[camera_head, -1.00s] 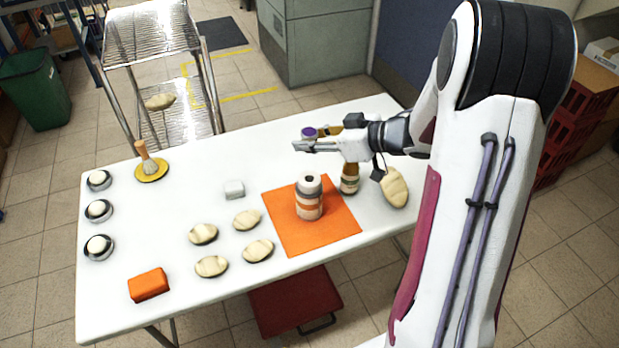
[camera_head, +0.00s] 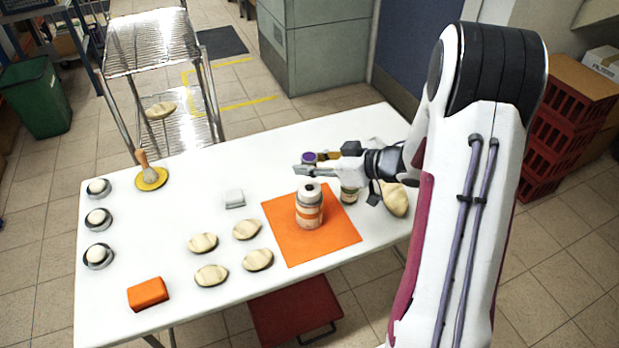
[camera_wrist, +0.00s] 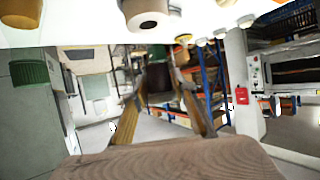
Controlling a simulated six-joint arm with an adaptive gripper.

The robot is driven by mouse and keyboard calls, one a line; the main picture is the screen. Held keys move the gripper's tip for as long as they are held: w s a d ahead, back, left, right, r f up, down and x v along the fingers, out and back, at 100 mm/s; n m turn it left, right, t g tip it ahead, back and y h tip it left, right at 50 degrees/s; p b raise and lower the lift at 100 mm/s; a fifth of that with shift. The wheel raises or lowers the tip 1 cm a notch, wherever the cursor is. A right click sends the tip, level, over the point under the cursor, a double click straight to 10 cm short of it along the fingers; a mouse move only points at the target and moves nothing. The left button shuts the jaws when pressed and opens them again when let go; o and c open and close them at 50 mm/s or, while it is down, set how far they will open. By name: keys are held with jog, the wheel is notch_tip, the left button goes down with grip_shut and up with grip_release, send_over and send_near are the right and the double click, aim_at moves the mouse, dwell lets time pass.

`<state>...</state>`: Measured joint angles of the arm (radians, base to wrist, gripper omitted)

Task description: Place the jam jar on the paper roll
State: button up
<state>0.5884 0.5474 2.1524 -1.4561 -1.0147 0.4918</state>
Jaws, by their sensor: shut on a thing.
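The paper roll (camera_head: 309,212), pale with an orange band and a dark hole in its top, stands upright on an orange mat (camera_head: 283,238). It also shows at the top edge of the wrist view (camera_wrist: 146,8). My gripper (camera_head: 307,168) is shut on the jam jar (camera_head: 309,158), whose purple top shows between the fingers. Most of the jar is hidden by the near finger. In the head view the jar appears just above the roll's top, apart from it; its exact depth over the roll is unclear.
A bottle or jar (camera_head: 349,192) stands close right of the roll, partly under my gripper. A bread-like loaf (camera_head: 396,199) lies further right. Several pale buns (camera_head: 246,230) and a small grey block (camera_head: 235,198) lie left of the mat. The table's middle back is clear.

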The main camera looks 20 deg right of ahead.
aim_at(310, 188)
jog(key=shift+f, duration=0.65)
jog(key=shift+f, duration=1.9)
jog(key=shift+f, duration=0.1)
jog(key=o, duration=1.1)
jog(key=shift+o, duration=0.2)
